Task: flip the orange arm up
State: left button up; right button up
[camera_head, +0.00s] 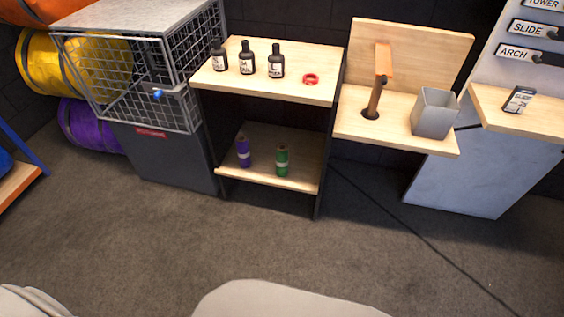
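The orange arm (384,58) is on a light wood stand with a back panel (430,45), right of the middle in the head view. I cannot tell exactly how the arm and post join, or how the arm is tilted. Neither of my grippers is in view.
A grey bin (434,112) stands right of the post. The shelf unit (310,90) at left holds black bottles (246,60), a red ring (311,79) and two canisters (282,160). A wire cage (150,70) stands further left. A cable (420,235) crosses the open floor.

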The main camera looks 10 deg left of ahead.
aim_at(382, 54)
jog(key=u, duration=0.65)
jog(key=i, duration=1)
